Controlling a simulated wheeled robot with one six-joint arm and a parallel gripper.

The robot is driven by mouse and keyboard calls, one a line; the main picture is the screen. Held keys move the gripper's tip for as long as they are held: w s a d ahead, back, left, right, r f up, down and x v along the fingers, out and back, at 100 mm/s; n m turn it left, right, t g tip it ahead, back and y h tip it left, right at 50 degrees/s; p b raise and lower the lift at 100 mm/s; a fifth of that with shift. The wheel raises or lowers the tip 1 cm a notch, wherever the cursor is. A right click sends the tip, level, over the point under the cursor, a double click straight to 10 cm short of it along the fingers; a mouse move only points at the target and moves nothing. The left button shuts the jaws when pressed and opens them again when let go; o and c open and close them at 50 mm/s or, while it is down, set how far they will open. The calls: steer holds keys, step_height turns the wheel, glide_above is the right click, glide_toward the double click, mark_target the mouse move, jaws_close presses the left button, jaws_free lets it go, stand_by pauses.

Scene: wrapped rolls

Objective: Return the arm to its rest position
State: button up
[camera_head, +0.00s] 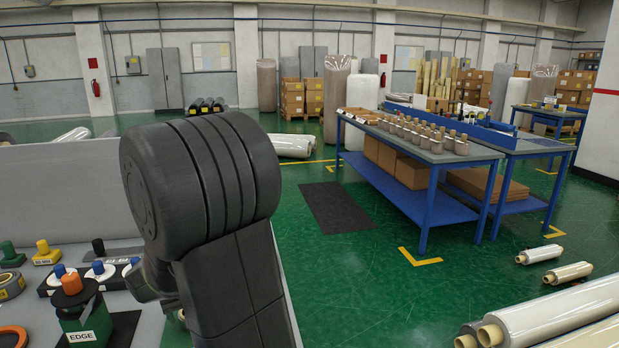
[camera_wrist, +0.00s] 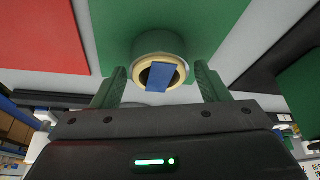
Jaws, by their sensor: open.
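My gripper (camera_wrist: 161,70) shows in the wrist view with its two green fingers spread apart. A short round piece (camera_wrist: 159,45) with a cream rim, a dark hollow and a blue strip across it appears between the fingers. In the head view my dark arm stands large in the middle foreground, and my gripper is not visible there.
At lower left, a grey worktop (camera_head: 140,325) holds a green block labelled EDGE (camera_head: 88,325) and several coloured-knob pieces. A blue-framed table (camera_head: 475,153) with small rolls stands right of centre. Large wrapped rolls (camera_head: 560,315) lie at lower right. Green floor (camera_head: 350,275) is open between.

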steer(key=shift+r, duration=0.85)
steer(key=shift+f, duration=0.1)
